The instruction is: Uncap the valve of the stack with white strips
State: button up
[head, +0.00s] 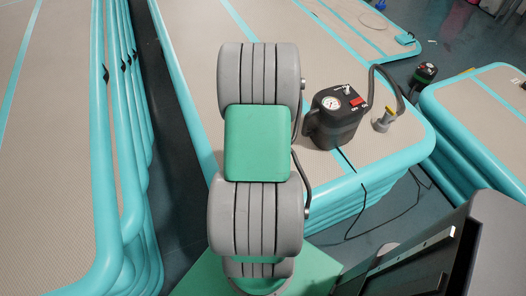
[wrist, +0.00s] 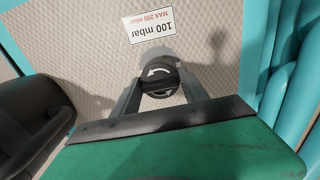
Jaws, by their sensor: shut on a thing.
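In the wrist view, a round black valve cap (wrist: 158,72) with a white curved arrow sits in a pale ring on a beige textured track surface (wrist: 85,65). My gripper (wrist: 161,88) is shut on the cap, one grey finger on each side. The cap appears to be still at its ring; whether its thread is loose cannot be told. A white label reading 100 mbar (wrist: 153,28) lies just beyond it. In the head view, my arm hides the gripper and valve. The strips on the stacks look light blue there; I see no clearly white strips.
In the head view, a black pump (head: 336,122) with a gauge and hose stands on the middle stack (head: 400,150). A yellow-and-grey fitting (head: 385,120) lies beside it. Another stack (head: 50,150) fills the left, with a dark floor gap (head: 172,130) between. A smaller stack (head: 490,105) is at right.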

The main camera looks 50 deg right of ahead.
jog(key=shift+r+p, duration=0.7)
jog(key=shift+r, duration=0.3)
